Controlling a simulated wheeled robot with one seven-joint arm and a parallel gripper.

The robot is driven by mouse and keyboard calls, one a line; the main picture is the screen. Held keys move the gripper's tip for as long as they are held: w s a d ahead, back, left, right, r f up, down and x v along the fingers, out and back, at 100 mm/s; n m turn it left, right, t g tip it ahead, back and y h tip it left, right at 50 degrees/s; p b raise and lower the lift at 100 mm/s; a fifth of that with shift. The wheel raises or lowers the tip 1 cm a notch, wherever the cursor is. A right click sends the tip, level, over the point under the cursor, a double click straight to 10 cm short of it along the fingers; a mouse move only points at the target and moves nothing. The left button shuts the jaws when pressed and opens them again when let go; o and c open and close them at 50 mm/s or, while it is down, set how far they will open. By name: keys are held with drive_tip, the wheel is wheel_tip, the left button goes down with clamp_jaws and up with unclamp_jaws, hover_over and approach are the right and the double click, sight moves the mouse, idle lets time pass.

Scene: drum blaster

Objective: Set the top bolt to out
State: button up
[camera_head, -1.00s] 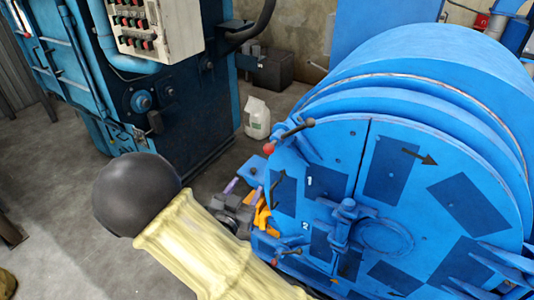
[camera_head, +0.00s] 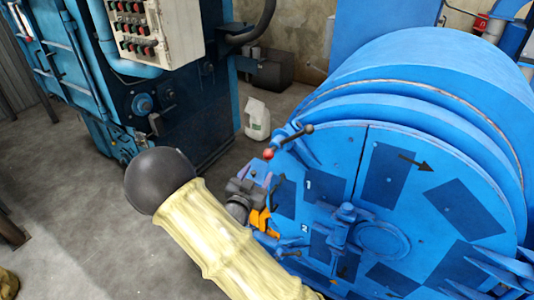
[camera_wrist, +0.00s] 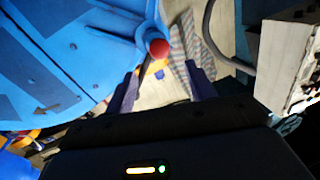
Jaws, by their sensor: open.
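The top bolt (camera_head: 290,139) is at the upper left rim of the blue drum's round front, above the "1" mark. Its handle has a red ball (camera_head: 268,153) at the lower left and a dark knob (camera_head: 309,128) at the upper right. My gripper (camera_head: 271,183) is just below the red ball, with its purple fingers partly hidden by the wrist. In the wrist view the open gripper (camera_wrist: 160,72) has one finger on each side. The red ball (camera_wrist: 159,48) appears between and just beyond the fingertips; contact cannot be told.
A lower bolt (camera_head: 290,247) sits near the "2" mark. A central latch (camera_head: 343,225) stands out from the door. A blue control cabinet (camera_head: 165,85) is at the left, and a white jug (camera_head: 257,120) stands on the floor behind. Open floor lies left of the drum.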

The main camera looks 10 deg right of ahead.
sight(266, 158)
drive_tip(key=p+x, duration=0.3)
drive_tip(key=x, duration=0.6)
drive_tip(key=shift+s, duration=0.1)
clamp_jaws()
